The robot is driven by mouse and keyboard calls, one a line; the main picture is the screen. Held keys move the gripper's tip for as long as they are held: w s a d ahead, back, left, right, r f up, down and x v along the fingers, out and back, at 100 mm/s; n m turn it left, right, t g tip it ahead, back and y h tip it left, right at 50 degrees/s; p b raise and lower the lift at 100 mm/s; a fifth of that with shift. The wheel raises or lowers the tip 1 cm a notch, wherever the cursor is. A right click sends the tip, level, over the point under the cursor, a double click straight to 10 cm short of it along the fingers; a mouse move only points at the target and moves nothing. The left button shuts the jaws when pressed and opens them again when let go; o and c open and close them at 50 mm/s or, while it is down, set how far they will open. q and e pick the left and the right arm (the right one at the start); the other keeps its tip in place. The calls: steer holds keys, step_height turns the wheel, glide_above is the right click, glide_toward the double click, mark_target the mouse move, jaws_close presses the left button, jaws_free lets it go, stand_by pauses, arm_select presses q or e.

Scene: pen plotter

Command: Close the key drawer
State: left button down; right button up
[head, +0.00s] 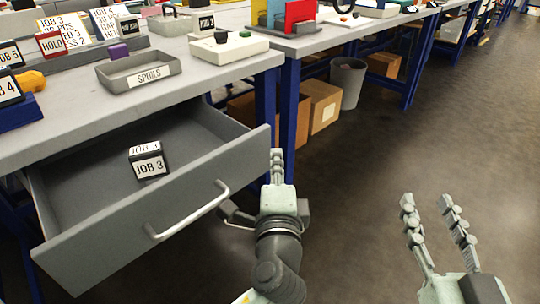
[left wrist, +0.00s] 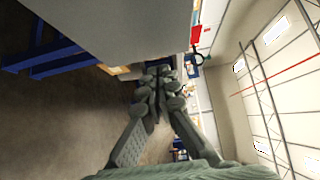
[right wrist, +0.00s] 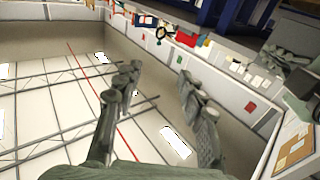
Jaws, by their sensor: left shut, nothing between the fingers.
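The grey key drawer (head: 165,222) is pulled out from under the workbench in the head view, with a silver bar handle (head: 188,214) on its front. Inside it lies a dark block with white "JOB 3" labels (head: 148,164). My left gripper (head: 277,160) is shut and empty, beside the right end of the drawer front; I cannot tell whether it touches it. Its closed fingers also show in the left wrist view (left wrist: 158,75). My right gripper (head: 428,205) is open and empty over the floor at right; its spread fingers show in the right wrist view (right wrist: 158,85).
The grey bench top (head: 150,105) above the drawer carries a "SPOILS" tray (head: 138,72), a white device (head: 228,46) and job signs. Cardboard boxes (head: 322,106) and a grey bin (head: 347,82) stand under the neighbouring bench. The floor (head: 385,150) at right is clear.

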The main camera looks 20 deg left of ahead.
mark_target(205, 109)
arm_select(q)
steer(key=shift+w+a, duration=0.35)
steer(key=shift+a, duration=0.5)
steer(key=shift+a, duration=0.1)
